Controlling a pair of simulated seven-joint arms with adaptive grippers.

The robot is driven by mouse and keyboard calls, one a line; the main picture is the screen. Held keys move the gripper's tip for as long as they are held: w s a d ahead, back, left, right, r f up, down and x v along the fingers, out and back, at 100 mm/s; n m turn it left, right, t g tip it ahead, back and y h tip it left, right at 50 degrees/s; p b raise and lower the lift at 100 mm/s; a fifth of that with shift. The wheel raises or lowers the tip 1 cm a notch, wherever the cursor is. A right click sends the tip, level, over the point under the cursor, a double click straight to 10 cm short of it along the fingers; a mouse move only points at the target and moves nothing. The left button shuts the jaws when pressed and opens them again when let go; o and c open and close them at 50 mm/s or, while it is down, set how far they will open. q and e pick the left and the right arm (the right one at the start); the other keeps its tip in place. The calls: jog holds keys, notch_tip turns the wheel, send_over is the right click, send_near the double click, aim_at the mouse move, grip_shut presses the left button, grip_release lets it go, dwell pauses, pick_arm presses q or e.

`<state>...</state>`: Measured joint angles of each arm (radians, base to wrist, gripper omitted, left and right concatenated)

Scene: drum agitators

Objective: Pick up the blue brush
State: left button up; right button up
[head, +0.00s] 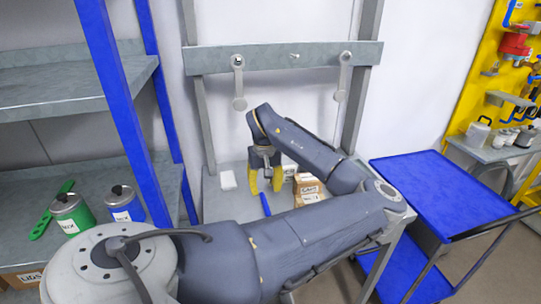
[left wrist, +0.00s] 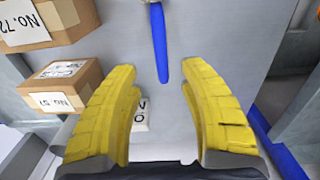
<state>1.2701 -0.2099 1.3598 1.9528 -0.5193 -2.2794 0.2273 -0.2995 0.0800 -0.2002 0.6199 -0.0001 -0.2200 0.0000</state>
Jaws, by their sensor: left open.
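The blue brush (head: 265,203) lies on the grey table; the head view shows part of its blue handle. In the left wrist view the brush (left wrist: 159,45) runs from the top edge, its rounded handle end pointing down between the fingers. My left gripper (head: 266,188) has yellow fingers and hangs above the table beside the brush. It is open and empty; the left wrist view also shows the gripper (left wrist: 158,68) with its fingers spread and the brush apart from them. The brush's far end is cut off in the wrist view. My right gripper is not in view.
A shelf with a green can (head: 72,212) and a blue can (head: 125,204) is at left. A blue cart (head: 440,190) stands at right.

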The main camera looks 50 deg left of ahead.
aim_at(265, 202)
pick_arm(q)
jog(key=shift+s+d+f, duration=0.1)
jog(key=shift+f, duration=1.75)
jog(key=shift+s+d+f, duration=0.1)
jog(key=shift+f, duration=1.75)
grip_shut()
